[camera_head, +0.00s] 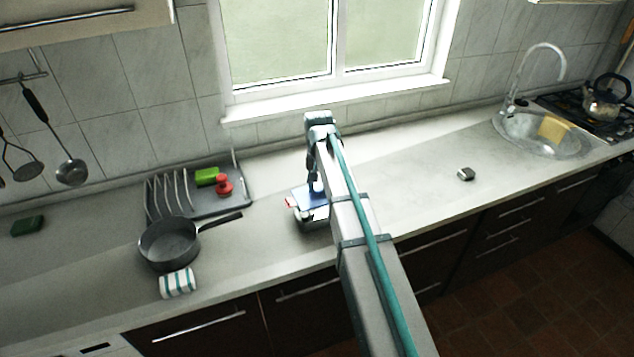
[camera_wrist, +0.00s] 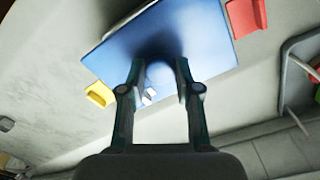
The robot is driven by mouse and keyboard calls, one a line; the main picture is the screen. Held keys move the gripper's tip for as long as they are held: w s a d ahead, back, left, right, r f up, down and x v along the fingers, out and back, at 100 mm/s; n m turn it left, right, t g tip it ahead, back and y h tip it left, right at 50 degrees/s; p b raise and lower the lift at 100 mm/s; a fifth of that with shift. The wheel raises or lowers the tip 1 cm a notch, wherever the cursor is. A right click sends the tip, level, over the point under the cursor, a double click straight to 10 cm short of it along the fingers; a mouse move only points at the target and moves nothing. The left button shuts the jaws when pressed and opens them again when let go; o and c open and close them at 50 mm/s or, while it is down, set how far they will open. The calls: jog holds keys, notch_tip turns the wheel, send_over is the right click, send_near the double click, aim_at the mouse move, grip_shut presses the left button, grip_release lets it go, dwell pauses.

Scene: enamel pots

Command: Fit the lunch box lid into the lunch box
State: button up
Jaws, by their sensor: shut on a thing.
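The blue lunch box lid (camera_wrist: 120,52) fills the upper middle of the wrist view. My gripper (camera_wrist: 158,75) is shut on the round knob at the lid's middle. In the head view, the blue lid (camera_head: 302,196) shows just above the metal lunch box (camera_head: 314,222), partly hidden behind my arm. A red clasp (camera_wrist: 246,18) and a yellow clasp (camera_wrist: 99,94) stick out past the lid's edges in the wrist view. The lid covers the box from above, and I cannot tell whether it is seated or hovering.
A dish rack (camera_head: 215,207) with a green sponge (camera_head: 206,176) and a red object (camera_head: 224,186) stands left of the box. A dark pan (camera_head: 170,245) and a striped cloth (camera_head: 178,283) lie farther left. Right of my arm, the counter is mostly clear, with one small metal object (camera_head: 466,174).

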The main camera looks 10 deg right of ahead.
aim_at(319, 197)
jog(key=shift+d+f, duration=0.25)
jog(key=shift+f, duration=0.1)
jog(key=shift+f+b, duration=1.35)
jog(key=shift+f, duration=0.45)
jog(key=shift+a+f, duration=0.1)
jog(key=shift+f, duration=0.6)
dwell(0.8)
jog(key=o, duration=1.1)
jog(key=shift+r, duration=0.15)
